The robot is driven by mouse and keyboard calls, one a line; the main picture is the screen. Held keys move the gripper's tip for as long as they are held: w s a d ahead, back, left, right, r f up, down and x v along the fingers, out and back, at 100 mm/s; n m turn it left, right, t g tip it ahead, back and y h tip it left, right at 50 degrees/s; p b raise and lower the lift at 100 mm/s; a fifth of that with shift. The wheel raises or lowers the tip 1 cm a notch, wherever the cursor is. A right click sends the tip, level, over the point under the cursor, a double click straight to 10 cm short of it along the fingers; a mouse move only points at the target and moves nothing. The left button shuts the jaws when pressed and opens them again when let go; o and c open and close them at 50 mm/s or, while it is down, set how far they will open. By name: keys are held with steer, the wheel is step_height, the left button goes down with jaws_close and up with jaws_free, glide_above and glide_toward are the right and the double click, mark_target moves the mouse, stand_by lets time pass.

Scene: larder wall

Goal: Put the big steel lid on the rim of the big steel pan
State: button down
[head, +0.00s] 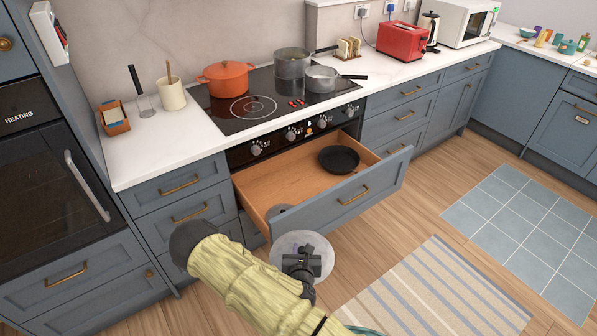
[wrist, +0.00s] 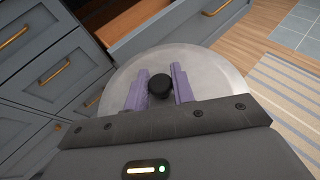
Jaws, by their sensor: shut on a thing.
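The big steel lid (head: 321,246) is a round, pale disc in front of the open drawer, below the worktop. In the wrist view the lid (wrist: 215,65) lies beyond my fingers, its black knob (wrist: 160,83) between them. My gripper (head: 301,264) is shut on this knob; its purple fingers also show in the wrist view (wrist: 160,88). The big steel pan (head: 291,66) stands open-topped at the back of the hob, its handle pointing right. A smaller, shallower steel pan (head: 321,82) stands in front of it to the right.
The drawer (head: 372,190) under the hob is pulled out, with a black frying pan (head: 339,159) inside and a partly hidden grey round thing (head: 279,211). An orange pot (head: 223,79) is on the hob's left. A red toaster (head: 401,41) stands farther right.

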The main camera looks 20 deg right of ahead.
steer(key=s+f+n+y, duration=0.1)
steer(key=s+a+f+n+y, duration=0.1)
steer(key=f, duration=0.1)
steer(key=f+n+y, duration=0.1)
steer(key=f+y, duration=0.1)
steer(key=shift+s+a+f+t, duration=0.15)
steer(key=shift+s+a+t, duration=0.1)
steer(key=shift+s+t, duration=0.15)
